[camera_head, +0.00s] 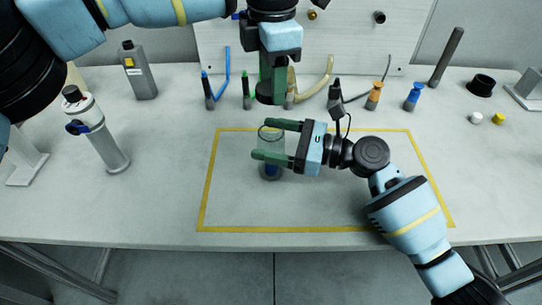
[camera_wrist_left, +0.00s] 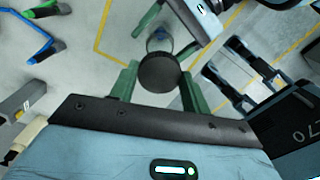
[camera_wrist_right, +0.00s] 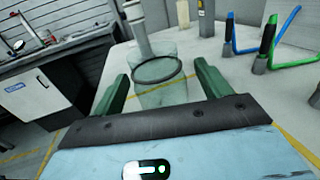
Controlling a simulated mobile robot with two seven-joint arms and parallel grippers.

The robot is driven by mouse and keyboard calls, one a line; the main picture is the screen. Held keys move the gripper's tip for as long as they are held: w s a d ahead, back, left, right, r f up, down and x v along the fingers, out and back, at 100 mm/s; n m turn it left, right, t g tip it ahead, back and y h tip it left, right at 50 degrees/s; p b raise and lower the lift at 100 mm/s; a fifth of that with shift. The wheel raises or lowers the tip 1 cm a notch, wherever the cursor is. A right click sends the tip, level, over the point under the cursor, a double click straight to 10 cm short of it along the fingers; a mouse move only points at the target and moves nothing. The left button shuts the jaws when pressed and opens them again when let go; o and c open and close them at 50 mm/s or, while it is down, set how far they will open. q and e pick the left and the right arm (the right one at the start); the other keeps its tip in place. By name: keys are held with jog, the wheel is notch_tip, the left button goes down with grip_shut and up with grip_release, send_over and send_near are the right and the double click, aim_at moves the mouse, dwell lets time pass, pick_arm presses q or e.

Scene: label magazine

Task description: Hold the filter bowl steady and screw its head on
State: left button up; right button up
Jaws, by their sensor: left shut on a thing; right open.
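The clear filter bowl (camera_head: 271,141) stands upright inside the yellow-taped area, with something blue low inside it. My right gripper (camera_head: 264,139) is open, its green fingers on either side of the bowl. In the right wrist view the bowl (camera_wrist_right: 163,96) sits between the fingers, its dark rim on top; whether they touch it is unclear. My left gripper (camera_head: 271,82) points down above the bowl and is shut on the dark round filter head (camera_head: 268,97). The left wrist view shows the head (camera_wrist_left: 160,72) between the fingers, partly covering the bowl beneath. A gap separates head and bowl.
A white and grey cylinder (camera_head: 98,135) and a grey bottle (camera_head: 139,72) stand at the left. Several coloured tools (camera_head: 374,95) line the back before a white panel (camera_head: 350,40). Inside the yellow tape (camera_head: 206,190), the table front is clear.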

jog(key=shift+w+a, duration=0.1)
jog(key=shift+a, duration=0.1)
jog(key=c, duration=1.5)
pick_arm(q)
jog(key=shift+f, duration=2.5)
pick_arm(e)
jog(key=shift+o, duration=0.2)
pick_arm(q)
jog(key=shift+f, duration=0.85)
jog(key=shift+f, duration=0.6)
